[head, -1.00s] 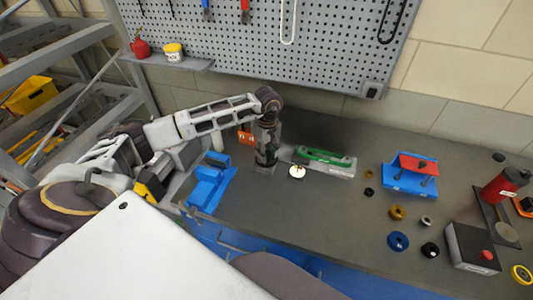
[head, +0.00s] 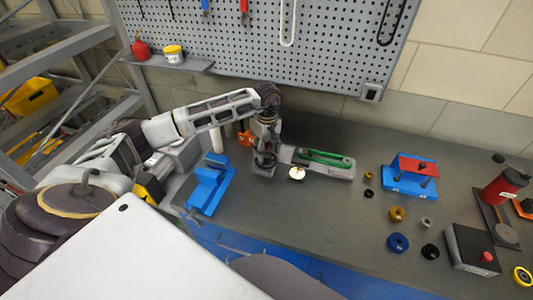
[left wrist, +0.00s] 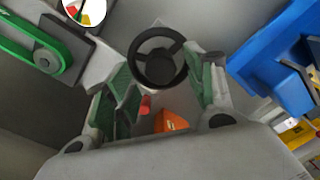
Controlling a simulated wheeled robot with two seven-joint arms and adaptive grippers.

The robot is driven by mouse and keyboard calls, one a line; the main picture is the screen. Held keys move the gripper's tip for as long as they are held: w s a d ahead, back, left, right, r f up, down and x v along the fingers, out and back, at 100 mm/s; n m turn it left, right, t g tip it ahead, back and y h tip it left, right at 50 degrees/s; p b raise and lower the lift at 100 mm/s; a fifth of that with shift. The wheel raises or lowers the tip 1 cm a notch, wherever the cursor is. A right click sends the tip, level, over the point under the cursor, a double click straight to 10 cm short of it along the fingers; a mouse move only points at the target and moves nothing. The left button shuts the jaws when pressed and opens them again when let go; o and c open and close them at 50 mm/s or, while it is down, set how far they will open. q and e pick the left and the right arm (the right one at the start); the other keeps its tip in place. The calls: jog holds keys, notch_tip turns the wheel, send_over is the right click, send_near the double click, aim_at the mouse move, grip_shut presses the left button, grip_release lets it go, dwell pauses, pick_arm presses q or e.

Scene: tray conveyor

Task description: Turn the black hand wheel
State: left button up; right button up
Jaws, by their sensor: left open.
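The black hand wheel (left wrist: 160,68) shows in the left wrist view, a spoked ring with a dark hub. My left gripper (left wrist: 163,78) is open, with its green-padded fingers on either side of the wheel. I cannot tell whether a finger touches the rim. In the head view my left gripper (head: 265,163) points down at the left end of the grey unit with the green belt (head: 325,159), and hides most of the wheel there. The belt also shows in the left wrist view (left wrist: 30,42). My right gripper is in neither view now.
A blue vise-like block (head: 208,186) stands left of the gripper. An orange object (head: 245,138) is behind it. A blue-and-red fixture (head: 408,178) and several small rings are further right. The middle front of the bench is clear.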

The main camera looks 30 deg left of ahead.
aim_at(267, 155)
pick_arm(q)
notch_tip(267, 155, up, 10)
jog(key=shift+f, duration=0.2)
jog(key=shift+f, duration=0.1)
dwell(0.8)
